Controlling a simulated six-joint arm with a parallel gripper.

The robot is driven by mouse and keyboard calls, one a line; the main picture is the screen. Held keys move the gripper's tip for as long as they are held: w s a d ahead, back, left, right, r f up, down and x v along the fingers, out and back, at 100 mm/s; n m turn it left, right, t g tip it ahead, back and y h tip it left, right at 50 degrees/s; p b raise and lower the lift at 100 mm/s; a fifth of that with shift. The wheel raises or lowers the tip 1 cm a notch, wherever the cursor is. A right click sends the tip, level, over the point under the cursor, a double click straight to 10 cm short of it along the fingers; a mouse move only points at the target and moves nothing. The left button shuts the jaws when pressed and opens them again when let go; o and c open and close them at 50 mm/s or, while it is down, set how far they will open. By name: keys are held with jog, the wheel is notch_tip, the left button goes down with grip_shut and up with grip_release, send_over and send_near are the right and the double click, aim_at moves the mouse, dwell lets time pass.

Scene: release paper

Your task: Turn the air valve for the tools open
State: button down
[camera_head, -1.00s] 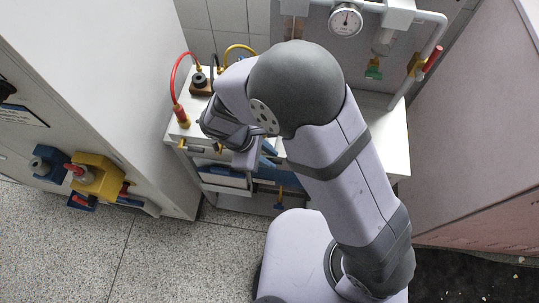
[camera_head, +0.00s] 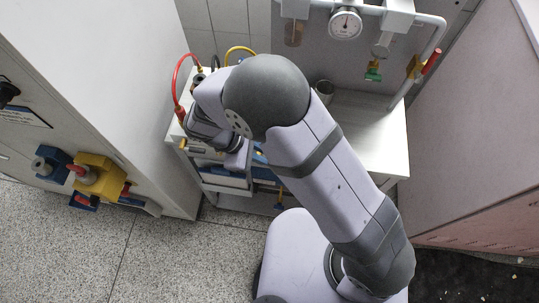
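A grey-white air pipe (camera_head: 436,34) with a round pressure gauge (camera_head: 345,23) runs along the back wall. A valve with a yellow body (camera_head: 413,66) and a red handle (camera_head: 431,61) sits on its right downpipe. The red handle slants up to the right, away from the pipe. A small green fitting (camera_head: 373,72) hangs left of it. No label shows which valve serves the tools. My gripper (camera_head: 232,152) is at the left front of the white bench, far left of the red handle. My wrist covers much of it, so its fingers cannot be judged.
The white bench (camera_head: 371,125) is clear at right, except for a metal cup (camera_head: 324,91). A red hose (camera_head: 176,77) and a yellow hose (camera_head: 240,49) rise at its left. A cabinet with blue and yellow fittings (camera_head: 98,176) stands left; a pink-grey panel (camera_head: 470,130) stands right.

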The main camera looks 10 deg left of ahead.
jog(key=shift+a+r+h, duration=0.2)
jog(key=shift+a+h, duration=0.2)
jog(key=shift+h, duration=0.6)
jog(key=shift+a+r+h, duration=0.2)
jog(key=shift+a+h, duration=0.15)
jog(key=shift+h, duration=0.65)
jog(key=c, duration=2)
grip_release()
jog(key=shift+c, duration=0.2)
jog(key=shift+a+r+b, duration=0.1)
jog(key=shift+b, duration=0.2)
jog(key=b+v, duration=0.2)
jog(key=v, duration=0.5)
jog(key=shift+s+a, duration=0.1)
